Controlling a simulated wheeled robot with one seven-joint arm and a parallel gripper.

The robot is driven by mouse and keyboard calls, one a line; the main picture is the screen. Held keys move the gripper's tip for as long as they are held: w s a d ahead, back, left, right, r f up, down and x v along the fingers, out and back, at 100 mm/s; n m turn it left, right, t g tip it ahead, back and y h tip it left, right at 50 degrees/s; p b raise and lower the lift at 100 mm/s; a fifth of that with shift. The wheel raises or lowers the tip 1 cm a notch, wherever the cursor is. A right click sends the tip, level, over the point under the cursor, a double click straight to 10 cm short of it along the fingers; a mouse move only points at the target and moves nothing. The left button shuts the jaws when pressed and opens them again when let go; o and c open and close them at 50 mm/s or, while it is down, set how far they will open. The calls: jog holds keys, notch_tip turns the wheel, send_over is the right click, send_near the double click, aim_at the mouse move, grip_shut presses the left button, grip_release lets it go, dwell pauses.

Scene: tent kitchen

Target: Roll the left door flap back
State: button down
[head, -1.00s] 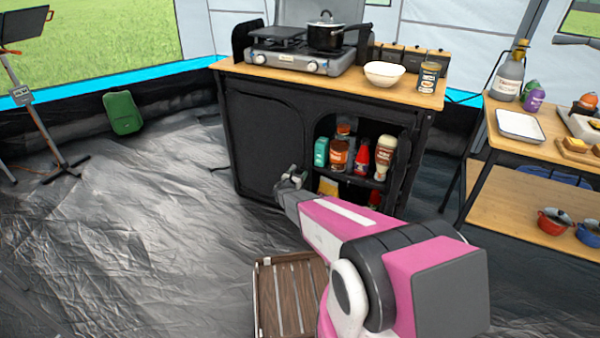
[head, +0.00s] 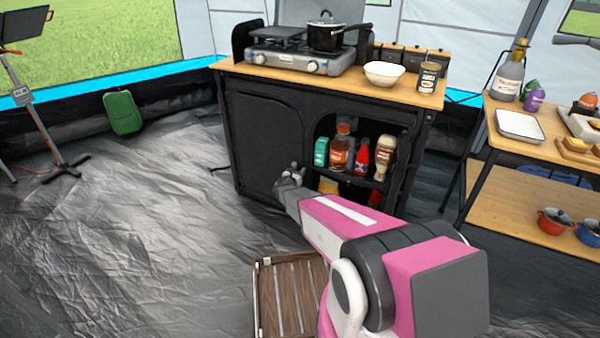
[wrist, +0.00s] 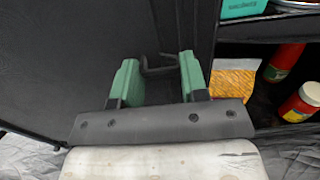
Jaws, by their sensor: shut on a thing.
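The left door flap (head: 262,145) is a black fabric panel covering the left half of the cabinet front; it hangs flat and closed. It fills the left of the wrist view (wrist: 60,60). A dark bent pull handle (wrist: 158,64) shows at its right edge. My gripper (head: 290,176) is at the flap's lower right edge. In the wrist view its two green fingers (wrist: 156,80) stand apart on either side of the handle and are shut on it. The handle is too small to make out in the head view.
The right compartment (head: 360,135) is open, with bottles and jars on its shelf. The wooden top (head: 340,84) bears a stove (head: 295,62), pot and bowl. A slatted wooden crate (head: 290,300) stands on the floor below my arm. The floor to the left (head: 130,220) is clear.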

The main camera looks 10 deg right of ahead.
aim_at(248, 150)
jog(key=w+a, duration=0.6)
jog(key=a, duration=0.3)
jog(key=w+a, duration=0.7)
jog(key=a, duration=0.2)
jog(key=w+a, duration=0.7)
jog(key=a, duration=0.2)
jog(key=shift+a, duration=0.3)
jog(key=c, duration=0.7)
grip_release()
jog(key=shift+s, duration=0.1)
jog(key=v, duration=1)
jog(key=shift+s+a, duration=0.2)
jog(key=shift+s, duration=0.1)
